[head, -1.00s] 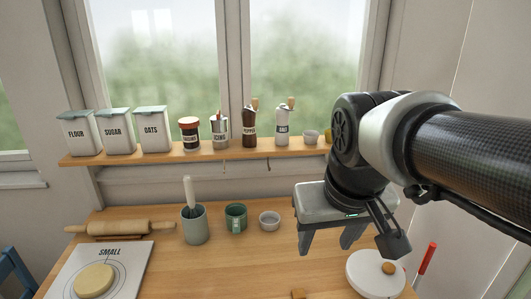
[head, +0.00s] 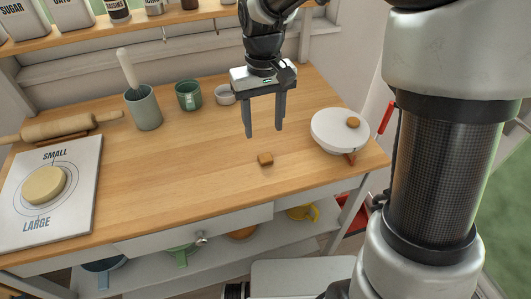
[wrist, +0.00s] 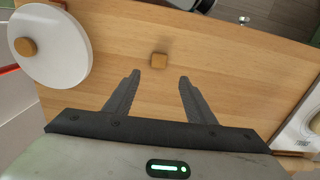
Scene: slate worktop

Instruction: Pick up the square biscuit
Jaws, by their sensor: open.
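The square biscuit (head: 265,159) is a small brown block lying flat on the wooden worktop, near its front edge. It also shows in the wrist view (wrist: 159,60), a little beyond the fingertips and roughly centred between them. My gripper (head: 264,132) is open and empty, its fingers pointing down above the worktop. In the head view the fingertips appear just behind the biscuit. Both fingers (wrist: 159,76) are clear of it in the wrist view.
A white round plate (head: 325,130) at the right bears a rounded brown piece (head: 353,122). A green mug (head: 188,96), a small bowl (head: 225,95) and a grey-green crock (head: 144,108) stand behind. A white board (head: 75,205) with dough (head: 44,185) lies left. The middle worktop is clear.

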